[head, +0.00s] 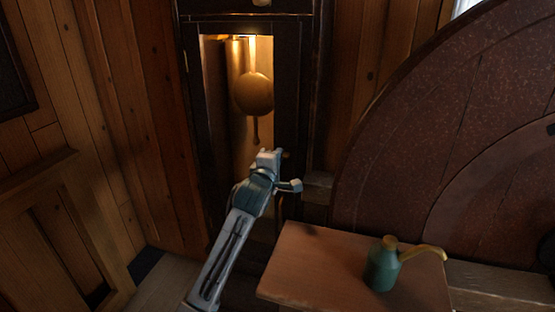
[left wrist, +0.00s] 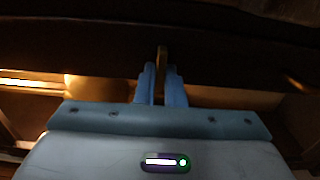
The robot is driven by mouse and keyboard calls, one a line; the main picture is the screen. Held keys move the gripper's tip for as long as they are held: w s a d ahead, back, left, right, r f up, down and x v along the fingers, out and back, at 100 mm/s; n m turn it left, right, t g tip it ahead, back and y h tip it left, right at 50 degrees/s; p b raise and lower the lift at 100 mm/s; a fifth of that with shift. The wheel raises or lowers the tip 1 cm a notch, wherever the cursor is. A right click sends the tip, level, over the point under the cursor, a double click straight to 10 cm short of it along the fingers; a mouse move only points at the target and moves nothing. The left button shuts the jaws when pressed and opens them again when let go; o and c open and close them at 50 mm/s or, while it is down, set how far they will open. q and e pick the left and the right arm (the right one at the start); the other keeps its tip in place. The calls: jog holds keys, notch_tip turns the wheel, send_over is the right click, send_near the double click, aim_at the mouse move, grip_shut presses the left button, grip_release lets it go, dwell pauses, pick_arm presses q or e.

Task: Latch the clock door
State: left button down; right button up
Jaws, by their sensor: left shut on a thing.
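The clock door (head: 290,95) is a dark wooden frame around a lit opening, in the upper middle of the head view. A round brass pendulum (head: 254,94) hangs inside. My left gripper (head: 277,155) is at the door's right side, below the pendulum. In the left wrist view its blue fingers (left wrist: 161,85) are shut on a small upright brass latch piece (left wrist: 162,57) against the dark wood. The door looks flush or nearly flush with the case; I cannot tell whether it is latched. My right gripper is not in view.
A wooden bench (head: 330,262) stands at the lower right with a green oil can (head: 382,265) on it, its yellow spout pointing right. A large reddish curved disc (head: 420,140) fills the right side. A wooden panelled wall (head: 110,120) is at the left.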

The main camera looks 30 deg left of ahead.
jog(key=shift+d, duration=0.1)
pick_arm(q)
jog(key=c, duration=1.5)
grip_release()
jog(key=shift+c, duration=0.2)
